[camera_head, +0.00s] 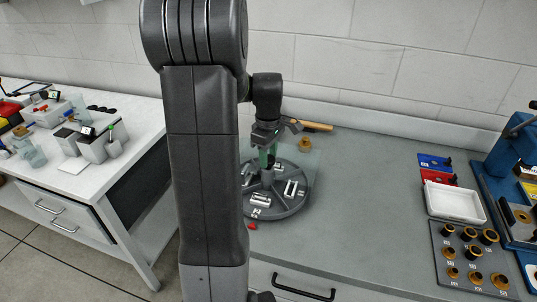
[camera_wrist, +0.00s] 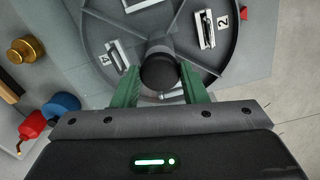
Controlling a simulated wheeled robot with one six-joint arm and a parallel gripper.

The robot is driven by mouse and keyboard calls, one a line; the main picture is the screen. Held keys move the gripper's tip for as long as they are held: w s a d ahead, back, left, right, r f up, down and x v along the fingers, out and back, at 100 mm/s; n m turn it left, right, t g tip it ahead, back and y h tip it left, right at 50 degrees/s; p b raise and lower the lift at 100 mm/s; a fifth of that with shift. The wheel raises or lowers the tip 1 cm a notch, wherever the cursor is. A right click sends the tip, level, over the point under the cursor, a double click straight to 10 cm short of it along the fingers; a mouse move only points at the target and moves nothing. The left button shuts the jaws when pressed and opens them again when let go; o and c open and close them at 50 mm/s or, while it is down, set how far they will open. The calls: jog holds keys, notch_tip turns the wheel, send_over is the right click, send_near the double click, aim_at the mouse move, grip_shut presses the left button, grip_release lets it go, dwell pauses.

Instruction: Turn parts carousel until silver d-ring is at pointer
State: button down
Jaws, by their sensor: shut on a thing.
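The parts carousel (camera_head: 287,213) is a round grey tray with dividers, standing on the bench partly behind my arm. In the wrist view, the carousel (camera_wrist: 184,22) shows silver parts on white cards, with labels 2 and 4 readable. The red pointer (camera_head: 252,226) lies just outside the rim at the front; the wrist view shows the pointer (camera_wrist: 225,13) beside the compartment labelled 2. A slim silver part (camera_wrist: 207,29) lies there; I cannot tell which part is the silver d-ring. My gripper (camera_wrist: 160,70) has green fingers shut on the dark round centre knob (camera_wrist: 158,73).
A brass weight-like piece (camera_head: 304,144) and a wooden-handled tool (camera_head: 318,126) lie behind the carousel. A white tray (camera_head: 455,202) and a dark board with brass fittings (camera_head: 447,277) stand at right. The bench between is clear. Blue and red items (camera_wrist: 32,124) show at wrist-view left.

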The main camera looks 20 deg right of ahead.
jog(key=shift+r, duration=0.1)
jog(key=c, duration=0.9)
grip_release()
jog(key=shift+o, duration=0.2)
notch_tip(320, 180, up, 14)
notch_tip(320, 180, down, 14)
jog(key=shift+f, duration=0.1)
